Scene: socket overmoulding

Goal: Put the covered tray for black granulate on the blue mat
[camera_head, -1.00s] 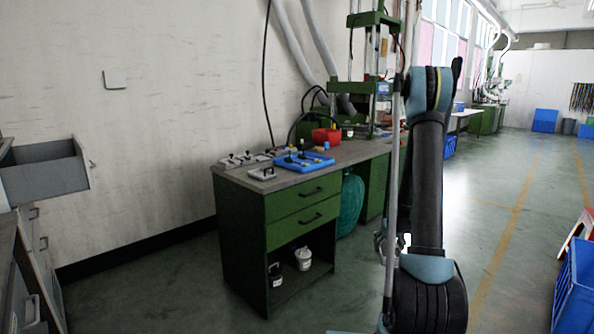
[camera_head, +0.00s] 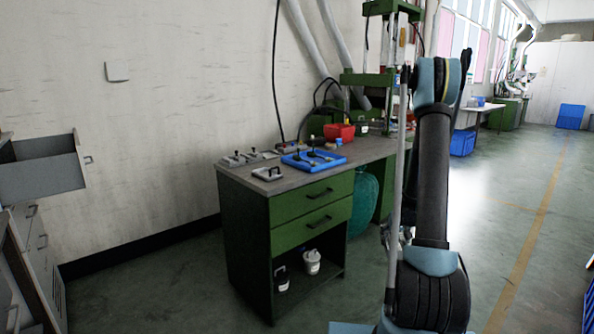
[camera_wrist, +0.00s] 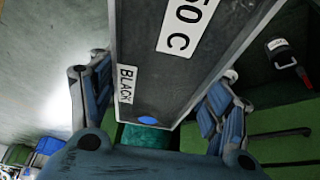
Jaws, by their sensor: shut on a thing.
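My gripper (camera_wrist: 155,105) shows in the wrist view with its blue-grey fingers closed on both sides of a dark tray (camera_wrist: 153,83). The tray has a flat dark face, white labels reading "BLACK" and "50 C", and a small blue oval mark near its end. Its far part runs out of the picture. In the head view, my arm hides the gripper and the tray. A flat blue piece (camera_head: 335,160) lies on the grey worktop with dark-handled items on it; I cannot tell if it is the blue mat.
The green cabinet (camera_head: 247,233) carries the worktop, with small metal moulds (camera_head: 268,173) and a red bin (camera_head: 339,131) on it. White pots (camera_head: 312,262) stand on its open shelf. A green press (camera_head: 366,79) stands behind. An open grey drawer (camera_head: 40,180) juts out at left.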

